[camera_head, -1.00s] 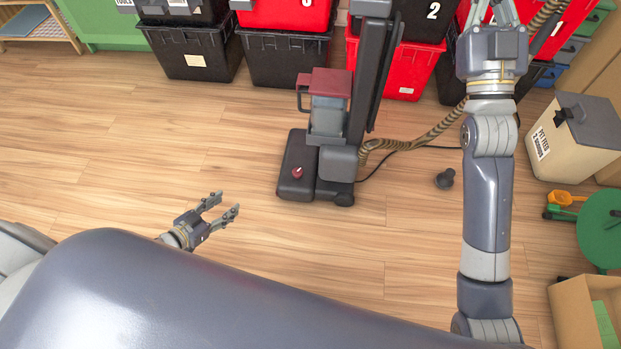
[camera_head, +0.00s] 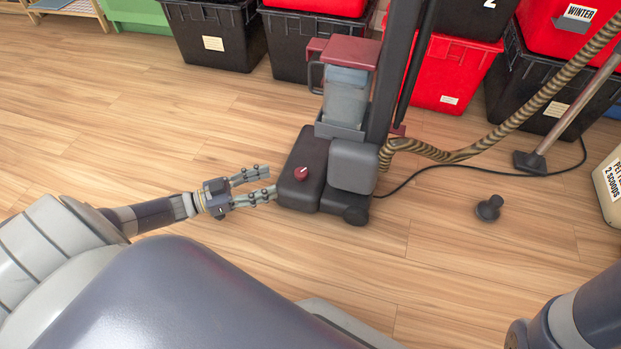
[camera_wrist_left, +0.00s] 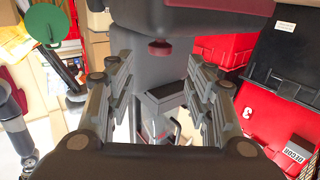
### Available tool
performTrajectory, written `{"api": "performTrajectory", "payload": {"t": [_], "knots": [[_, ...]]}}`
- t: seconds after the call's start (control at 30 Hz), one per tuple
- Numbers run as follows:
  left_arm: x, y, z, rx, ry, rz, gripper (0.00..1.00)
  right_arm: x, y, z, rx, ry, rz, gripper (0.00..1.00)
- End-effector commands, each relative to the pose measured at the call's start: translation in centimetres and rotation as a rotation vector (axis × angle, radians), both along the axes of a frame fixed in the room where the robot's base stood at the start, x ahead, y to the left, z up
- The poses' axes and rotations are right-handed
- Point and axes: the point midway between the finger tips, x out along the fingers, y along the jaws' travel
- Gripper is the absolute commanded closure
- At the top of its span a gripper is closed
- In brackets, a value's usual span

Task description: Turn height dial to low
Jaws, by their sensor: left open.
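The height dial (camera_head: 301,173) is a small dark red knob with a pale mark, on top of the vacuum's dark floor head (camera_head: 310,150). In the left wrist view, the red dial (camera_wrist_left: 160,48) shows ahead, roughly midway between the fingers. My left gripper (camera_head: 270,181) is open and empty, just left of the floor head with its fingers pointing at it. The fingers are apart from the dial; whether a tip touches the head's side is unclear. In the left wrist view, the open gripper (camera_wrist_left: 157,66) frames the lower picture. My right gripper is out of view.
The vacuum stands upright with a clear bin (camera_head: 346,95) and a ribbed hose (camera_head: 455,155). A dark plunger-shaped piece (camera_head: 489,208) and a cord lie on the floor to its right. Black totes (camera_head: 213,42) and red totes (camera_head: 455,75) line the back. The floor at left is clear.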

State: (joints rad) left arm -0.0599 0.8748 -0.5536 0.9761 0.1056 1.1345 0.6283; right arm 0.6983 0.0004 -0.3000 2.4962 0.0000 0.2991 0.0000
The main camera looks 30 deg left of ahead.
Motion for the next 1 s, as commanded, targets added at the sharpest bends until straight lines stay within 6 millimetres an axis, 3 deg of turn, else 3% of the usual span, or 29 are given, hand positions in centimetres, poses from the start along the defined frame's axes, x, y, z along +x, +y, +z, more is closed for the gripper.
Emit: {"api": "performTrajectory", "payload": {"t": [0.17, 0.6, 1.0], "knots": [[1.1, -0.9, 0.0, -0.004, -0.005, -0.006, 0.51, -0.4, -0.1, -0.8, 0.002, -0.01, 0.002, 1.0], [7.1, -5.7, -0.3, -0.002, -0.005, -0.004, 0.51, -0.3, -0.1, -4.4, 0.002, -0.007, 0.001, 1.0], [8.4, -6.8, 0.0, -0.001, -0.002, -0.002, 0.51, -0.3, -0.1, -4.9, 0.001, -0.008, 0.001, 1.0]]}}
